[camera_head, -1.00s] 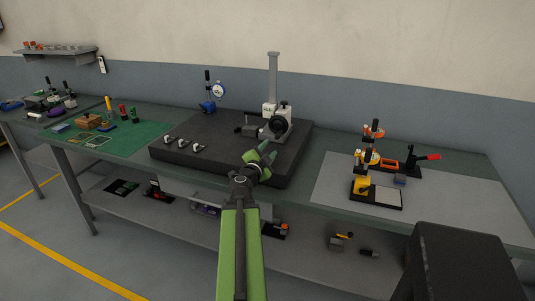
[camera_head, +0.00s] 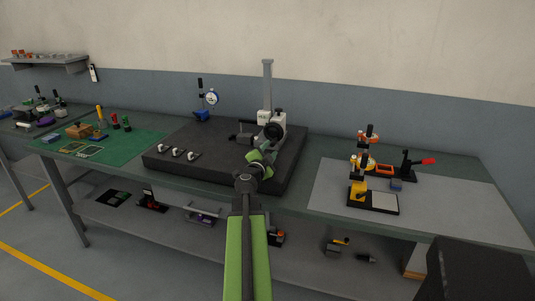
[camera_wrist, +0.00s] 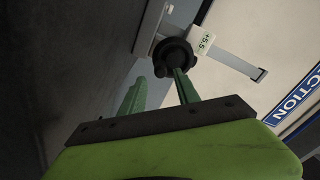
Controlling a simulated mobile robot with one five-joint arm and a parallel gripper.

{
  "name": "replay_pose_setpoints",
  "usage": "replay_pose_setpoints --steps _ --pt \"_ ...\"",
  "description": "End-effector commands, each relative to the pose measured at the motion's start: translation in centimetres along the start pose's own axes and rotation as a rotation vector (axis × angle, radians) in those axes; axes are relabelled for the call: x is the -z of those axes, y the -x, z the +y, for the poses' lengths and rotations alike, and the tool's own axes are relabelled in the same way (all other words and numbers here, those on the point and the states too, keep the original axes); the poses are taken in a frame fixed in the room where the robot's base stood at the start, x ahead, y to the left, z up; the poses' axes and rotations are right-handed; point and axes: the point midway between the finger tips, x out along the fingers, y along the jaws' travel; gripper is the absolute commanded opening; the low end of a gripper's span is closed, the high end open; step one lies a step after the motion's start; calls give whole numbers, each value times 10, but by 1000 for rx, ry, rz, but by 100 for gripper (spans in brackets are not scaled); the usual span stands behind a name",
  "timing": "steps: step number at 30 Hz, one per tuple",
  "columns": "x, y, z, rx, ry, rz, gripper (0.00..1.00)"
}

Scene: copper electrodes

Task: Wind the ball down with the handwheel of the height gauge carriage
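The height gauge (camera_head: 268,85) stands on the dark surface plate, with a pale upright column and a white carriage (camera_head: 279,119). Its black round handwheel (camera_head: 273,131) faces me; it also shows in the wrist view (camera_wrist: 172,54), beside a small display that seems to read +5.5. My gripper (camera_head: 262,153) is just below and in front of the handwheel in the head view. In the wrist view my gripper (camera_wrist: 160,78) has its green fingers apart, with nothing between them. The right fingertip overlaps the wheel's lower edge; I cannot tell whether it touches. I cannot make out the ball.
The dark surface plate (camera_head: 215,172) also carries a dial indicator (camera_head: 203,108) at the back and several small pieces at front left. A green mat (camera_head: 140,145) lies left. A pale sheet (camera_head: 330,190) with an orange and black stand (camera_head: 358,190) lies right.

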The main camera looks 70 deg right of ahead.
Motion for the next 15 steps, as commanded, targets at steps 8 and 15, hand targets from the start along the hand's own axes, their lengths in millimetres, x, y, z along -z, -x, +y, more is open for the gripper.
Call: replay_pose_setpoints --steps 8,15 --pt "0 -36 0 0 0 -1 38" --pt "-2 -35 -1 2 0 -3 38"
